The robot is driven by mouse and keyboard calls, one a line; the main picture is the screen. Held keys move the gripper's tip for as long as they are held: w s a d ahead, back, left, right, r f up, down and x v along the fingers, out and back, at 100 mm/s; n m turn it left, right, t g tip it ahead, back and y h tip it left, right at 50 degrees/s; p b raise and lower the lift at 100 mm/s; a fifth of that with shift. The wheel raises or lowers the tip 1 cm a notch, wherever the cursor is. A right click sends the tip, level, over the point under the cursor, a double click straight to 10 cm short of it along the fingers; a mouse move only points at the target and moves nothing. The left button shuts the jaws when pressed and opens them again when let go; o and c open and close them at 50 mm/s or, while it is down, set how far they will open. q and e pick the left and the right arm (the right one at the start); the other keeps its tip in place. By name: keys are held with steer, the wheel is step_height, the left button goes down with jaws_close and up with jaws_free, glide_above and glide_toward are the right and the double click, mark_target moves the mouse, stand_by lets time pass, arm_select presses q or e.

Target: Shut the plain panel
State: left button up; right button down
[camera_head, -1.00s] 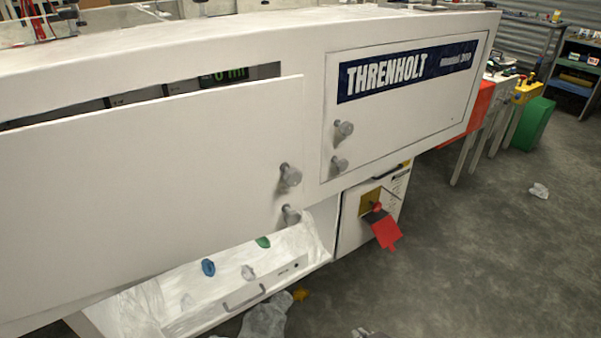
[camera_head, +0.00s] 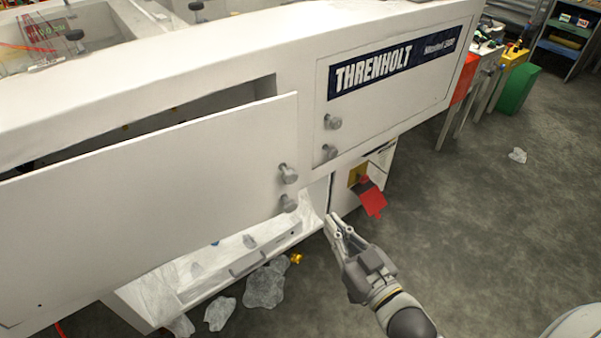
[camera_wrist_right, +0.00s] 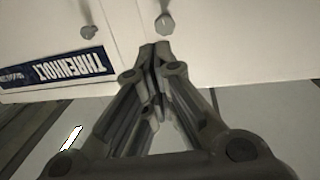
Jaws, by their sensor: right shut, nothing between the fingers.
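The plain panel (camera_head: 150,190) is a blank white door at the left of the head view, with two grey knobs (camera_head: 288,173) near its right edge. It stands ajar, its top tilted out from the white machine, with a dark gap behind it. My right gripper (camera_head: 334,222) is shut and empty, low and to the right of the knobs, apart from the panel. The right wrist view shows its closed fingertips (camera_wrist_right: 155,48) in front of white panels, with the plain panel (camera_wrist_right: 245,45) on the right and a knob (camera_wrist_right: 164,23) beyond the tips. My left gripper is out of view.
The THRENHOLT panel (camera_head: 390,100) sits flush to the right. Below are an open tray (camera_head: 240,262) with clear film, a red tag (camera_head: 372,199) on a box and crumpled film (camera_head: 264,287) on the floor. The floor (camera_head: 450,220) at right is mostly clear.

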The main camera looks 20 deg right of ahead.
mark_target(295, 176)
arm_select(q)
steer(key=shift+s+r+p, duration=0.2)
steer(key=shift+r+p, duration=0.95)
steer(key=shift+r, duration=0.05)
arm_select(e)
steer(key=x, duration=1.4)
steer(key=shift+a+r, duration=0.1)
steer(key=shift+r, duration=0.1)
